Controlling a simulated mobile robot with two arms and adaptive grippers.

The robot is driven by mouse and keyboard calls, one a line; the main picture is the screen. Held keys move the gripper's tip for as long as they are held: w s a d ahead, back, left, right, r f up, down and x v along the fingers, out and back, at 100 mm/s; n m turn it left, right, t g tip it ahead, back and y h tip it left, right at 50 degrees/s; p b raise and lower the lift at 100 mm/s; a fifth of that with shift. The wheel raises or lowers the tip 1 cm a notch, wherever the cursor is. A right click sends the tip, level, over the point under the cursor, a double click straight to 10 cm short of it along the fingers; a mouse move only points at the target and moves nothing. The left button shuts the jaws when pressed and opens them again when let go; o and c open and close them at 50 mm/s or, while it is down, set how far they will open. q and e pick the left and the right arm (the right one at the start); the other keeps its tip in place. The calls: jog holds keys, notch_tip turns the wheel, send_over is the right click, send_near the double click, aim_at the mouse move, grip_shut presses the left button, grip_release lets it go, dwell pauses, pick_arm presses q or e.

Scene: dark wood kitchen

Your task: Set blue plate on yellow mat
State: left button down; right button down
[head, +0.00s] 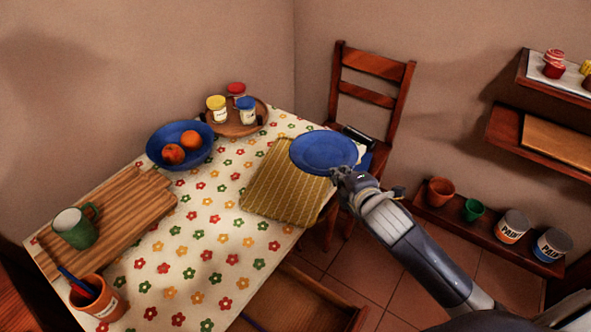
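The blue plate (322,150) is round and looks roughly level. It overlaps the upper right part of the yellow mat (278,190) in the head view and appears to be held above the table. My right gripper (340,175) is at the plate's near right rim and appears shut on it; the fingertips are small and partly hidden. The mat is yellow with pale stripes and lies on the flowered tablecloth near the table's right edge. Its visible surface is bare. My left gripper is not in view.
A blue bowl (160,153) with fruit and a round wooden tray (234,129) with jars stand behind the mat. A ridged wooden board (130,205) with a green mug (76,228) is at left. A chair (371,66) stands behind the plate. The tablecloth's middle is clear.

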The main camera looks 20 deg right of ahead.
jog(key=s+d+f+p, duration=0.1)
jog(key=s+d+f, duration=0.2)
jog(key=s+f, duration=0.25)
jog(key=p, duration=0.2)
send_over(312, 189)
notch_tip(312, 189, down, 3)
jog(key=shift+r+n+y, duration=0.2)
jog(key=shift+n+y, duration=0.1)
jog(key=shift+w+f, duration=0.1)
jog(key=shift+f, duration=1.65)
jog(key=c, duration=2.1)
grip_release()
